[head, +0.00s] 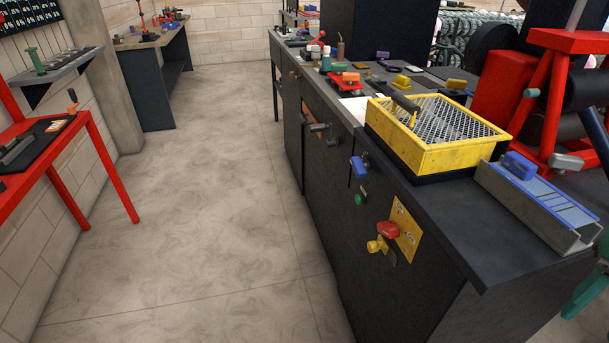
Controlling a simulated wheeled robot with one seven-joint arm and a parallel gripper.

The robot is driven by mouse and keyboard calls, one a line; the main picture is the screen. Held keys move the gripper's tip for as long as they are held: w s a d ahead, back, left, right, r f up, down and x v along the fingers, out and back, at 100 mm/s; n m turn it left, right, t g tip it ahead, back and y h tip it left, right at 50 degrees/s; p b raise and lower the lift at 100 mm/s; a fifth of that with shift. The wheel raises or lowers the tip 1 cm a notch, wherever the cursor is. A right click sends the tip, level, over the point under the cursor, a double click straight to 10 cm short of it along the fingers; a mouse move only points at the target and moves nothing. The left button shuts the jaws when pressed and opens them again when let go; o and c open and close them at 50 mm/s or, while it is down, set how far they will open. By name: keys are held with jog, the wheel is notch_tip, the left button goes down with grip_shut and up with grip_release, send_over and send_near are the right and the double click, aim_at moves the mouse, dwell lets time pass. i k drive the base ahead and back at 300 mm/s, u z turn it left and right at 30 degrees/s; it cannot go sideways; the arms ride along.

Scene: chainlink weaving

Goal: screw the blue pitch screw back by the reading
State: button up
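Two blue parts show in the head view, and I cannot tell which is the pitch screw. One is a blue knob or handle (359,168) on the dark front of the long bench, below its top edge. The other is a blue block (519,165) on a grey metal channel (535,205) with blue strips, at the near right end of the bench top. No reading is legible from here. My gripper is not in view.
A yellow tray with wire mesh (430,157) stands on the bench top (440,200). A yellow plate (407,232) with a red knob (388,230) is on the bench front. A red-legged table (110,172) stands left. The floor (190,210) between is clear.

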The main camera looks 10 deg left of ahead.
aim_at(360, 169)
jog(key=u, duration=0.4)
jog(key=k, duration=1.3)
jog(key=u, duration=0.25)
jog(key=i, duration=0.7)
jog(key=u, duration=0.45)
jog(key=i, duration=1.35)
jog(key=z, duration=0.25)
